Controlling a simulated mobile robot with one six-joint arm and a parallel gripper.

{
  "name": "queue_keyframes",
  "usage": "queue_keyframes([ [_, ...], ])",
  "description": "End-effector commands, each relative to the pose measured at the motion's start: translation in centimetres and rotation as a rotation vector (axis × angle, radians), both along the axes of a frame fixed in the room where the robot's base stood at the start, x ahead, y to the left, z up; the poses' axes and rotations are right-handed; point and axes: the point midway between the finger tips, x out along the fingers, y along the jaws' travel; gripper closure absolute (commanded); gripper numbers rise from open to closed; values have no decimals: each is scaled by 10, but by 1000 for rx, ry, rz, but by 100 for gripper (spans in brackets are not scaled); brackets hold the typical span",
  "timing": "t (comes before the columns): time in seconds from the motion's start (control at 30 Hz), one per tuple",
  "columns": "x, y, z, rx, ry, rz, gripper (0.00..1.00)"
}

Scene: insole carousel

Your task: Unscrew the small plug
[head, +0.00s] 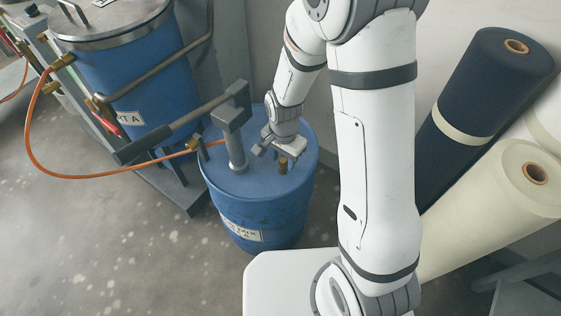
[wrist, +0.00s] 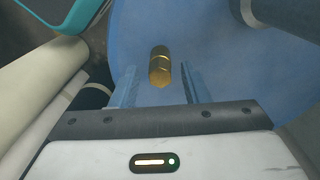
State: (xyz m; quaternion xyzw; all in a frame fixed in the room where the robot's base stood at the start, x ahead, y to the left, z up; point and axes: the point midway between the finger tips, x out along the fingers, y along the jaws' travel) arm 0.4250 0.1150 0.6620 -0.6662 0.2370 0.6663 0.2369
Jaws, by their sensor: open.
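A small brass plug (head: 283,164) stands on the lid of the blue drum (head: 262,215), right of the grey pump. In the wrist view the plug (wrist: 160,66) stands just beyond the fingertips, roughly centred between them. My gripper (head: 279,150) is open and empty, low over the lid behind the plug.
A grey pump with a long handle (head: 235,135) rises from the lid close to my gripper. An orange hose (head: 110,178) runs to it from the left. A larger blue tank (head: 125,85) stands at the left. Dark and cream rolls (head: 480,90) lean at the right.

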Motion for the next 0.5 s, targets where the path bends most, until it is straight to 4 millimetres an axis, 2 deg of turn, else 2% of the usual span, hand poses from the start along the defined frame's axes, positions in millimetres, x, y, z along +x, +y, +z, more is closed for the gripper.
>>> queue_keyframes([
  [0.3, 0, 0, 0, 0, 0, -371, 58],
  [0.5, -1, -1, 0, 0, 0, -506, 58],
])
